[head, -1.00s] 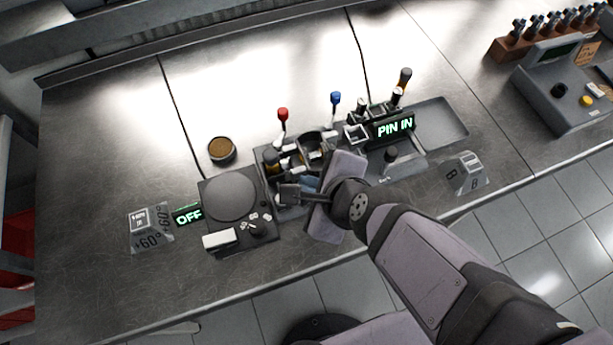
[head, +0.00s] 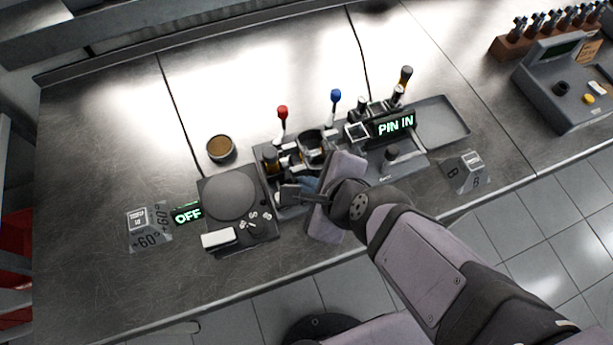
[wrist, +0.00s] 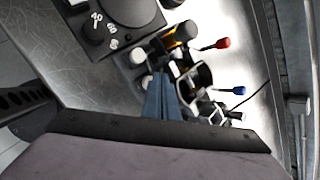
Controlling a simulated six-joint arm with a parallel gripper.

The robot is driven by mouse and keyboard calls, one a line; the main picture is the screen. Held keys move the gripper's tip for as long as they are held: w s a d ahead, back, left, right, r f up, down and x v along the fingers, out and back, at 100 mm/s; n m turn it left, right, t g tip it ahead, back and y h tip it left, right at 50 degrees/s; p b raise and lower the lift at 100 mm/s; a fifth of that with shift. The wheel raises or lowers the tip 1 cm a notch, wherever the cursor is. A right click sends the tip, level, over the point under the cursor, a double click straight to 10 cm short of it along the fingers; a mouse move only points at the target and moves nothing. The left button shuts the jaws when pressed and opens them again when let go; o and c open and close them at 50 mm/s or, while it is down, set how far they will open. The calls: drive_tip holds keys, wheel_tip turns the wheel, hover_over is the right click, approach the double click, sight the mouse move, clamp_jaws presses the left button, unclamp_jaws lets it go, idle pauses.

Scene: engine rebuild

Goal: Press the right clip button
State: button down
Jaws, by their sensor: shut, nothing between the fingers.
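My gripper (wrist: 160,78) is shut and empty, its blue-grey fingers pointing into the engine fixture (head: 376,168). In the head view my gripper (head: 306,186) is over the front left part of the fixture, partly hidden by my own wrist. In the wrist view two pale round buttons lie close to the fingertips: one (wrist: 137,56) above and left of them, the other (wrist: 141,83) just left of the fingers. I cannot tell for certain which is the right clip button, or whether the fingers touch one.
A red-knobbed lever (head: 282,112) and a blue-knobbed lever (head: 336,96) stand behind the fixture. A turntable unit (head: 231,195) with an OFF display (head: 187,213) is at left. The PIN IN display (head: 396,124) and an empty tray (head: 442,122) are at right.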

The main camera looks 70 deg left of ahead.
drive_tip(key=shift+f+b, duration=0.45)
drive_tip(key=shift+f, duration=0.1)
idle(0.5)
drive_tip(key=shift+r, duration=0.2)
drive_tip(key=shift+r+p, duration=0.75)
drive_tip(key=shift+p, duration=0.25)
drive_tip(key=shift+r, duration=0.1)
wheel_tip(320, 180, up, 5)
drive_tip(key=p, duration=0.5)
idle(0.8)
